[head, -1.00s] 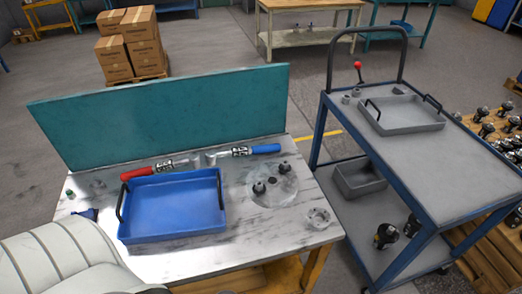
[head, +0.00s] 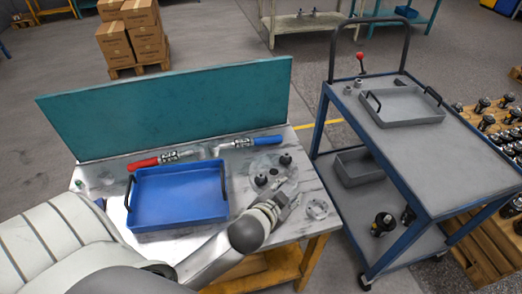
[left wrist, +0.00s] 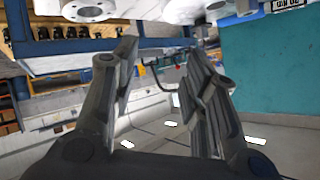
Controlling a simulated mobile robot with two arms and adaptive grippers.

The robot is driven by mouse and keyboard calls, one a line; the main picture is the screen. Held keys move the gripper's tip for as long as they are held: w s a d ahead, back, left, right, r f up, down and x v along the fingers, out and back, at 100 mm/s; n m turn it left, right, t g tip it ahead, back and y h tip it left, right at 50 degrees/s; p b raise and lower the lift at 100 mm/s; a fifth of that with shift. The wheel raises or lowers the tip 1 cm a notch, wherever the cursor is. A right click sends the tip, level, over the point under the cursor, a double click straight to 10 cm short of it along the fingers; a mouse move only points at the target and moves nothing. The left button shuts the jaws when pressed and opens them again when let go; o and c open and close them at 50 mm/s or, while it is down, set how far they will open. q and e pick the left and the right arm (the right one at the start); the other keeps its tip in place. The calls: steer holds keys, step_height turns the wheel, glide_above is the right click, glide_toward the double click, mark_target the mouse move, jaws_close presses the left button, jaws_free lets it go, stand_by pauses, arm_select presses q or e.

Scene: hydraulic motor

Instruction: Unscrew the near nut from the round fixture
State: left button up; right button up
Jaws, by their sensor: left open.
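The round fixture (head: 268,166) lies flat on the right part of the workbench, partly behind my left gripper. The near nut (head: 261,180) is a small dark piece on its near side. The far nut (head: 285,159) sits on its far right side. My left gripper (head: 288,199) hovers at the near right of the fixture, apart from the near nut as far as I can tell. In the left wrist view its two fingers (left wrist: 163,60) are spread with nothing between them. My right gripper is not in view.
A blue tray (head: 178,222) stands left of the fixture. A red-handled tool (head: 160,160) and a blue-handled tool (head: 250,142) lie behind it. A metal ring (head: 317,209) lies near the bench's right edge. A teal panel (head: 175,105) closes the back. A cart (head: 440,140) stands at right.

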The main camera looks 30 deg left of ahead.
arm_select(q)
steer(key=w+d+r+m+t+h, duration=0.3)
steer(key=w+d+r+m, duration=0.1)
steer(key=r, duration=0.3)
steer(key=w+d+r+m+t+h, duration=0.3)
steer(key=w+d+r, duration=0.15)
steer(key=r, duration=0.35)
steer(key=s+d+r+m+g+h, duration=0.3)
steer(key=d+m+g+h, duration=0.65)
steer(key=m, duration=0.65)
steer(key=m+g+y, duration=0.5)
steer(key=g+y, duration=0.4)
steer(key=y, duration=0.6)
glide_above(261, 175)
step_height(261, 175, down, 13)
steer(key=shift+t+h, duration=0.25)
steer(key=shift+f+b, duration=2.75)
steer(key=shift+f, duration=1.75)
